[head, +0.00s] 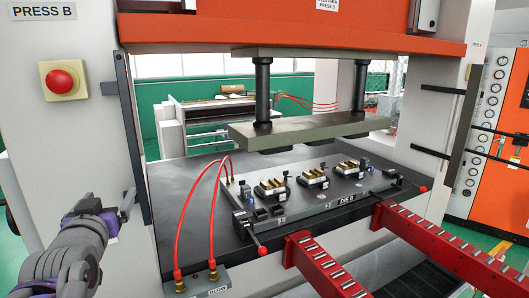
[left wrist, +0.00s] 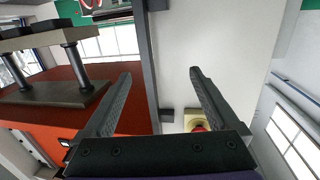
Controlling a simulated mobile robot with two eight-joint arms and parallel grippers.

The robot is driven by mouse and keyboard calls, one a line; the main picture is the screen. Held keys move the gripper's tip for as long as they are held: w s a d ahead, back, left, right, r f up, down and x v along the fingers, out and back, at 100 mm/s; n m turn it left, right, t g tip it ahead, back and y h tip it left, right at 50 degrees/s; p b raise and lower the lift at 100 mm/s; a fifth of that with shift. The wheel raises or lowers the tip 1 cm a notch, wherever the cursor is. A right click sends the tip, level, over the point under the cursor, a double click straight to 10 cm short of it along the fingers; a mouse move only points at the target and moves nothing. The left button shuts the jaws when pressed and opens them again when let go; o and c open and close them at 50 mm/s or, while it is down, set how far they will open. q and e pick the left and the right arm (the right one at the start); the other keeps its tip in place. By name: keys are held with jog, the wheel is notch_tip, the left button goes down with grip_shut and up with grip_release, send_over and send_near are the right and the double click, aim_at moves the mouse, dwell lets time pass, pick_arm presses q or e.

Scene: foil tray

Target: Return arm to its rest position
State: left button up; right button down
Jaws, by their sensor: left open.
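My left arm (head: 75,250) rises from the bottom left in the head view, with its left gripper (head: 127,202) in front of the press's left white column. In the left wrist view the gripper (left wrist: 160,75) has its two dark fingers spread wide, with nothing between them. The gripper is apart from the press die and holds nothing. My right arm and right gripper are not in view.
The red button (head: 61,79) sits on the left column beneath the PRESS B sign (head: 43,12). The die plate (head: 325,207) lies on the black press bed (head: 180,190), below the raised ram plate (head: 300,127). Red hoses (head: 213,205) and red rails (head: 325,265) stand out in front.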

pick_arm(q)
jog(key=s+d+f+m+g+h, duration=0.1)
jog(key=s+d+f+g, duration=0.2)
jog(key=f, duration=0.5)
jog(key=s+d+f+g+h, duration=0.1)
jog(key=s+d+f+h, duration=0.2)
jog(key=f, duration=0.5)
jog(key=s+d+f+m+g, duration=0.1)
jog(key=s+d+f+g, duration=0.1)
jog(key=d+f, duration=0.4)
jog(key=s+d+f+m+g, duration=0.1)
jog(key=s+d+f+g, duration=0.1)
jog(key=s+f, duration=0.5)
jog(key=s+d+f+g+h+p, duration=0.1)
jog(key=s+d+f+g, duration=0.1)
jog(key=s+f, duration=0.5)
notch_tip(320, 180, down, 3)
jog(key=shift+r+m+g+h, duration=0.15)
jog(key=shift+m+g+h, duration=0.15)
jog(key=shift+m+g, duration=0.1)
